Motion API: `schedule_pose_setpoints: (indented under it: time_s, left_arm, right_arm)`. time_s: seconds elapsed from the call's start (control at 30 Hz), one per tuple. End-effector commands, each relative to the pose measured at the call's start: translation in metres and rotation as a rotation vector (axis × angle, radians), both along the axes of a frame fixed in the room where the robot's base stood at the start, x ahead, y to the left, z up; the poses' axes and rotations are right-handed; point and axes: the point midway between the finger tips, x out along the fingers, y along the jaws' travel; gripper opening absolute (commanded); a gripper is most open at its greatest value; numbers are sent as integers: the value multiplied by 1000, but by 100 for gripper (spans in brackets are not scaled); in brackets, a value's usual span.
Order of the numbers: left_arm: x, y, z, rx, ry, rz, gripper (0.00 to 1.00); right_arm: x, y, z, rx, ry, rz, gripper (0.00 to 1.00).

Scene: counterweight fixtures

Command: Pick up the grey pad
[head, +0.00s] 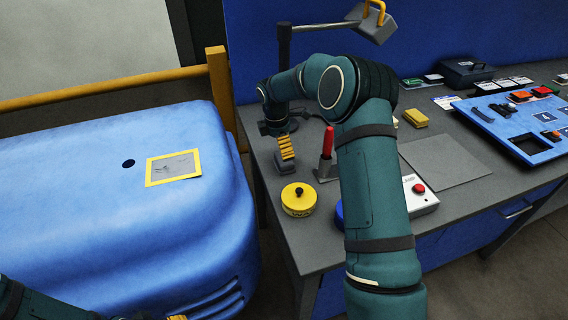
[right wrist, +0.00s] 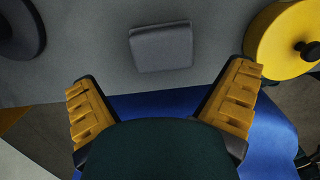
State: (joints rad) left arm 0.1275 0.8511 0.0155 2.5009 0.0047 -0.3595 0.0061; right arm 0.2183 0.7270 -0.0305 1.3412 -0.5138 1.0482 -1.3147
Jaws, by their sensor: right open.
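The grey pad (right wrist: 161,47) is a small dark grey block with a rounded edge, lying on the grey bench top. In the head view the pad (head: 293,163) shows just below the fingers of my right gripper (head: 286,146). In the right wrist view my right gripper (right wrist: 160,78) is open, its yellow ridged fingers wide apart with nothing between them. The pad lies ahead of the fingertips, roughly centred between them, and looks apart from them. Only a yellow bit of my left gripper (head: 177,317) shows at the bottom edge of the head view.
A yellow round weight with a black knob (head: 299,199) stands near the pad. A red-handled tool (head: 327,150) stands upright beside it. A lamp (head: 372,22) rises behind. My right arm hides part of the bench. A blue casing (head: 90,210) stands left of the bench.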

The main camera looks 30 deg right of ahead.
Motion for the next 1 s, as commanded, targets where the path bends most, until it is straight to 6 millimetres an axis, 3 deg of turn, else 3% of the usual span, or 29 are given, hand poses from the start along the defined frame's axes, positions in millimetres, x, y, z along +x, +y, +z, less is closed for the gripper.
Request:
schedule_pose_setpoints:
  time_s: [0.23,0.5,0.77,0.93,1.0]
  left_arm:
    - [-1,0,-3,0,2,-2,47]
    - [-3,-1,-9,-2,6,-6,47]
    - [-3,-1,-9,-2,7,-6,47]
    - [-3,-1,-9,-2,7,-6,47]
    - [-3,-1,-9,-2,7,-6,47]
  right_arm:
    - [-2,-2,-15,0,0,-1,100]
    - [-5,-6,-51,-1,0,1,100]
    - [-5,-6,-54,0,-1,0,100]
    - [-5,-6,-54,0,-1,0,41]
    - [-5,-6,-54,0,-2,0,41]
